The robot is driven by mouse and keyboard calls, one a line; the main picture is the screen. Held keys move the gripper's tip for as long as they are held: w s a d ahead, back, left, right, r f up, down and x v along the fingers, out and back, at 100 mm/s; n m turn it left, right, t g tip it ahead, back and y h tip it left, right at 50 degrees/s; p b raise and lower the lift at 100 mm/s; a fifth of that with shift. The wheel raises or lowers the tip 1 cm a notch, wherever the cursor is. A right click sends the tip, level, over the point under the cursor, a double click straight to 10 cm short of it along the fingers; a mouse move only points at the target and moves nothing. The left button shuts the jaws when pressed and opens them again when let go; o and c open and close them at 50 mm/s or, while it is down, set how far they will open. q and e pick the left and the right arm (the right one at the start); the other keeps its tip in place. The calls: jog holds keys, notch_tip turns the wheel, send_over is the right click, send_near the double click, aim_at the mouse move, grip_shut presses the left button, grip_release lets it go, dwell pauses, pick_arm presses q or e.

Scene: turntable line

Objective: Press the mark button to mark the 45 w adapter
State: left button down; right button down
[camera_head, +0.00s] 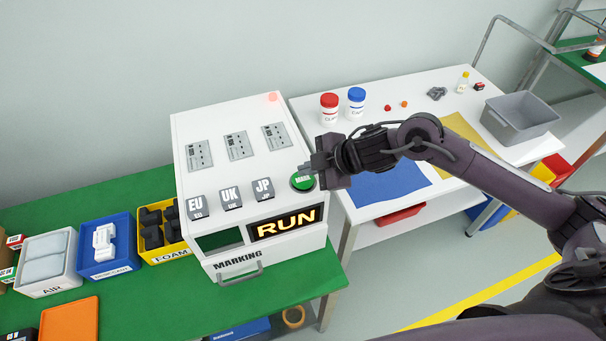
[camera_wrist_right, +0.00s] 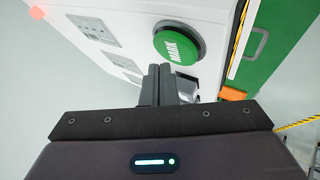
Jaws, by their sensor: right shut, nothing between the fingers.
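The green round mark button (camera_head: 303,182) sits on the right part of the white marking machine's (camera_head: 262,275) top. It also shows large in the right wrist view (camera_wrist_right: 178,44), with the word MARK readable. My right gripper (camera_head: 306,168) is shut and empty, close to the button. In the right wrist view its closed fingertips (camera_wrist_right: 157,70) appear just below the button; I cannot tell if they touch it. The machine's display (camera_head: 286,222) reads RUN, and EU, UK and JP keys stand along its front edge. I see no 45 W adapter clearly. My left gripper is not in view.
A red lamp (camera_head: 272,97) glows at the machine's back. A yellow foam bin (camera_head: 172,256), a blue desiccant bin (camera_head: 84,268) and a white air bin (camera_head: 48,289) stand left on the green table. A white table (camera_head: 330,142) at right holds jars and a grey bin (camera_head: 520,128).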

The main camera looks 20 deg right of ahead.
aim_at(308, 181)
notch_tip(308, 181, up, 5)
jog(key=p, duration=0.4)
jog(key=shift+p, duration=0.4)
jog(key=shift+f, duration=0.1)
dwell(0.3)
